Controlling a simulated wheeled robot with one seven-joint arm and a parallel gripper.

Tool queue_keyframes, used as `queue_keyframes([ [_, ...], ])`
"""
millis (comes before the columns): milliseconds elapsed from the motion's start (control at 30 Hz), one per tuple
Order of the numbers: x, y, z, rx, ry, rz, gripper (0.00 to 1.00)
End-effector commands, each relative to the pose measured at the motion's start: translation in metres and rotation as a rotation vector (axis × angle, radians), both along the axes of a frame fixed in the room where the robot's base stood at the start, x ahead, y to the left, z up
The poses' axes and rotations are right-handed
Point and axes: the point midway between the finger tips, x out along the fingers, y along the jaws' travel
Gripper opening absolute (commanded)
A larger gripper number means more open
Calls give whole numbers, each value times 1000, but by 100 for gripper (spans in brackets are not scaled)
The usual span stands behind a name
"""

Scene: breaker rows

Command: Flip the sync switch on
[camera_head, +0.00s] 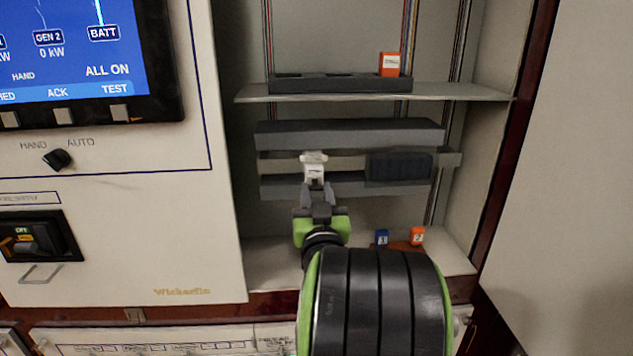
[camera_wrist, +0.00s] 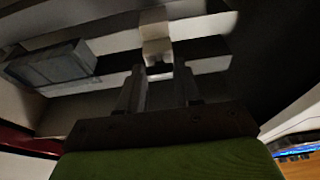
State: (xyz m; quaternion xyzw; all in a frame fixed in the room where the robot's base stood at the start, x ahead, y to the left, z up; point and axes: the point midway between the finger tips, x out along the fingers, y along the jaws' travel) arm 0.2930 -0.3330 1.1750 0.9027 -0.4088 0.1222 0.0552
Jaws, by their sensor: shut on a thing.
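A small white switch module (camera_head: 313,162) sits at the left part of a rail, between two dark grey bars in the open cabinet bay. No label on it can be read, so I cannot tell whether it is the sync switch. My gripper (camera_head: 315,182) reaches up to it from below, its fingers shut on its lower part. In the wrist view the pale module (camera_wrist: 157,42) shows at and beyond the tips of my gripper (camera_wrist: 160,72). The exact contact and the lever position are hard to see.
A dark block (camera_head: 399,167) sits on the rail to the right. A shelf (camera_head: 470,92) above carries an orange block (camera_head: 390,64). A blue block (camera_head: 382,237) and an orange block (camera_head: 417,235) stand below. A panel with a rotary knob (camera_head: 57,158) and breaker (camera_head: 37,240) is left.

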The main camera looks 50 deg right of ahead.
Motion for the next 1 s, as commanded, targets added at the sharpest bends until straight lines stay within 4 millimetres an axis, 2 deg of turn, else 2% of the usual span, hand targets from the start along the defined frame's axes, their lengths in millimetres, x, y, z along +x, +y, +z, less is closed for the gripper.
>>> queue_keyframes([
  [33,1,2,12,31,27,3,4],
  [300,-1,3,25,196,173,3,4],
  [700,0,1,36,433,381,1,4],
  [1000,2,-2,39,537,471,0,4],
])
